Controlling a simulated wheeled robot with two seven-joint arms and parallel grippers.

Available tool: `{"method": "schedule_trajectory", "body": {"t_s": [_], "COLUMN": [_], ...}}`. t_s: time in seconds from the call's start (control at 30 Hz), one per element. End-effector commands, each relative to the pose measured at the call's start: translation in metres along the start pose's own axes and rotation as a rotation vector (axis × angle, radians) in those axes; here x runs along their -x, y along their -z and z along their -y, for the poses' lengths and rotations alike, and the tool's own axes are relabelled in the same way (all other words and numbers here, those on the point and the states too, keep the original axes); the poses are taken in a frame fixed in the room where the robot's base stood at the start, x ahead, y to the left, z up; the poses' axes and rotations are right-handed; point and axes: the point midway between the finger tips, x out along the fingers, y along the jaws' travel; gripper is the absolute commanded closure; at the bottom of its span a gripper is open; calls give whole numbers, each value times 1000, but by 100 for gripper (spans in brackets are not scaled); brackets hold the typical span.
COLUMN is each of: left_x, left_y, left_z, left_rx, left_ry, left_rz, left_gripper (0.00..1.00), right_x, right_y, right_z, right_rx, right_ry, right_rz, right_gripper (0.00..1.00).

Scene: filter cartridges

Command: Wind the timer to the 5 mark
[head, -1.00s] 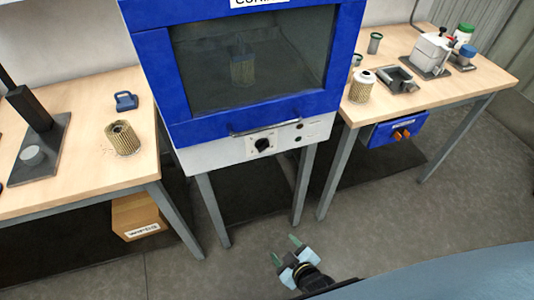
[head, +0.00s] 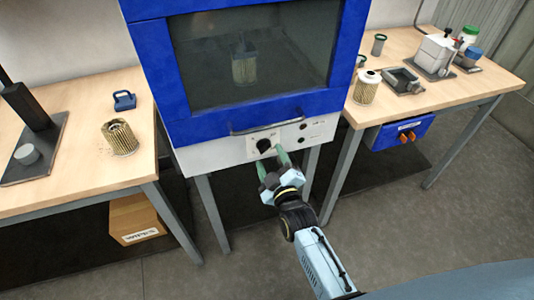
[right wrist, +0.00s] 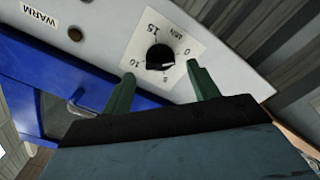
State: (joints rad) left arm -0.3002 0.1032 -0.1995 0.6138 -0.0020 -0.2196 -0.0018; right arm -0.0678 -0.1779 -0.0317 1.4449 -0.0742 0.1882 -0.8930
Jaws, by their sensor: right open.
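The timer is a black knob (head: 265,146) on a pale dial plate on the white panel below the blue oven door. In the right wrist view the knob (right wrist: 160,57) is ringed by the marks 0, 5, 10 and 15; I cannot tell surely which mark it points to. My right gripper (head: 271,158) is open and empty, its green fingertips just below and in front of the knob. In the right wrist view the fingers (right wrist: 161,72) stand apart on either side below the knob, not closed on it. My left gripper is not in view.
The blue oven (head: 155,80) has a closed glass door with a filter cartridge inside and a bar handle (head: 266,122) above the knob. Wooden tables flank it, holding a cartridge (head: 119,138) at left and another (head: 365,87) at right. Round indicators sit beside the dial.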

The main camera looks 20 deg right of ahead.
Motion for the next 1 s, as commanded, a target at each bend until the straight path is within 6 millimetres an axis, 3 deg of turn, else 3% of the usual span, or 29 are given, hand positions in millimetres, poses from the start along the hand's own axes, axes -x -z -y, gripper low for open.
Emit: {"method": "schedule_trajectory", "body": {"t_s": [0.1, 0.23, 0.63, 0.93, 1.0], "left_x": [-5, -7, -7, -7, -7], "left_y": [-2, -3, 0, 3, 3], "left_z": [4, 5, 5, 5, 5], "left_rx": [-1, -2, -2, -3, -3], "left_ry": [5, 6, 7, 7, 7], "left_rz": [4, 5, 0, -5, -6], "left_gripper": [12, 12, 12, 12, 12], "right_x": [-19, -30, -36, -35, -35], "right_y": [0, 0, 0, 0, 0], "right_z": [1, 1, 0, 0, 0], "right_rx": [-1, -1, -1, -1, -1], "right_ry": [0, 0, 1, 1, 1], "right_rz": [-1, 0, 1, 0, 0], "right_gripper": [40, 40, 41, 81, 85]}}
